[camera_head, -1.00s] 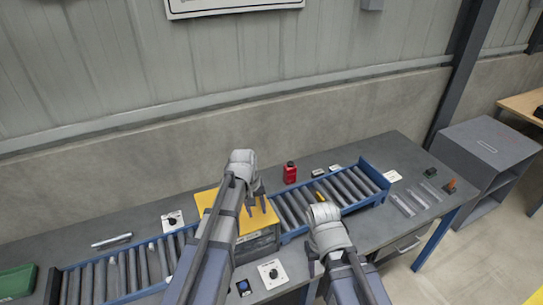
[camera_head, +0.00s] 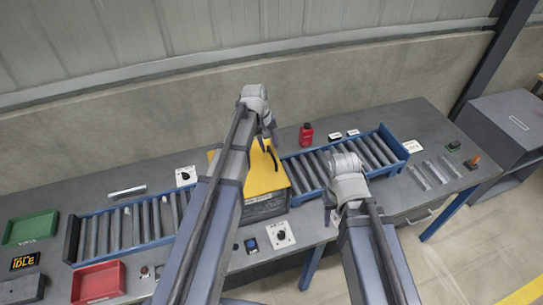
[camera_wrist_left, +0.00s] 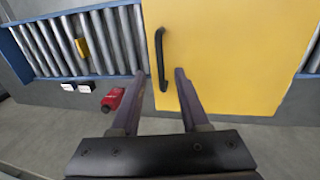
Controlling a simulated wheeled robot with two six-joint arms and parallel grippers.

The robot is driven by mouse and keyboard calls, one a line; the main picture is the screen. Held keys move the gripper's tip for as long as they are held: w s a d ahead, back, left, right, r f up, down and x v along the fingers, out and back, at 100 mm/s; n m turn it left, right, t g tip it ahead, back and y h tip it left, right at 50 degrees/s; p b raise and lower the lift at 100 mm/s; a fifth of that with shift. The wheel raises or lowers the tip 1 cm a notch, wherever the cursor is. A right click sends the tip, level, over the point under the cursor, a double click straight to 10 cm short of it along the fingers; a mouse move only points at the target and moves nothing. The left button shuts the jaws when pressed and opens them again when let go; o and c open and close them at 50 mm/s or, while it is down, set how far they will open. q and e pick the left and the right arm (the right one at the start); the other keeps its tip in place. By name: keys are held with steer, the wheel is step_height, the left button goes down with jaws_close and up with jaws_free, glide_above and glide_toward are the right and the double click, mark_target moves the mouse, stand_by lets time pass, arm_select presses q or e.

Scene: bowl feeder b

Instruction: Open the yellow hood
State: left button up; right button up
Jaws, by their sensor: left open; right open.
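The yellow hood (camera_head: 262,174) sits between two roller conveyor sections in the head view, its lid down on a dark box. It fills the right half of the left wrist view (camera_wrist_left: 225,60), with a black bar handle (camera_wrist_left: 160,58) near its edge.
The blue-framed right conveyor (camera_head: 385,140) and left conveyor (camera_head: 110,232) flank the hood. A red bottle (camera_head: 306,134) stands behind the right conveyor. A red tray (camera_head: 98,282), a green tray (camera_head: 32,229) and switch panels, including one white panel (camera_head: 281,236), lie around the bench.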

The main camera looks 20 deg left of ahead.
mark_target(272, 156)
arm_select(q)
steer(key=f+b, duration=0.2)
steer(key=f, duration=0.1)
steer(key=f+b, duration=0.1)
steer(key=shift+w+d+f, duration=0.2)
steer(key=shift+d, duration=0.15)
steer(key=shift+r, duration=0.1)
jaws_close()
stand_by(1.1)
